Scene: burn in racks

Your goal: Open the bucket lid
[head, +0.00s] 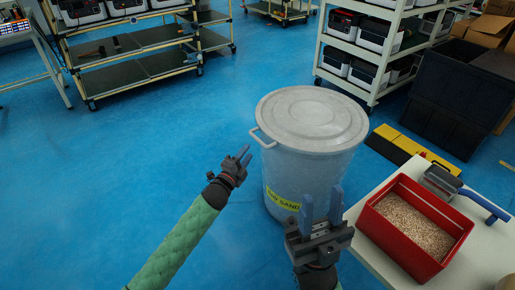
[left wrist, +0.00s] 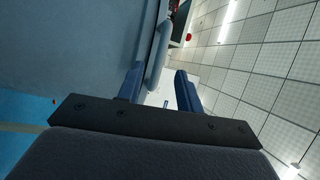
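A grey bucket (head: 300,180) with a yellow label stands on the blue floor. Its round grey lid (head: 311,118) is seated on top, with a side handle (head: 261,138) sticking out at the left. My left gripper (head: 244,154) is just left of and below this handle in the head view. In the left wrist view its two fingers (left wrist: 158,74) are apart, with a pale rounded bar (left wrist: 159,52), apparently the handle, in line with the gap; contact cannot be told. My right gripper (head: 321,205) is open and empty in front of the bucket.
A white table (head: 483,264) at the right holds a red bin (head: 384,229) of grains and a blue-handled scoop (head: 440,182). Racks (head: 130,67) stand behind. A black crate (head: 455,100) and yellow-black object (head: 393,146) are at right. The left floor is clear.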

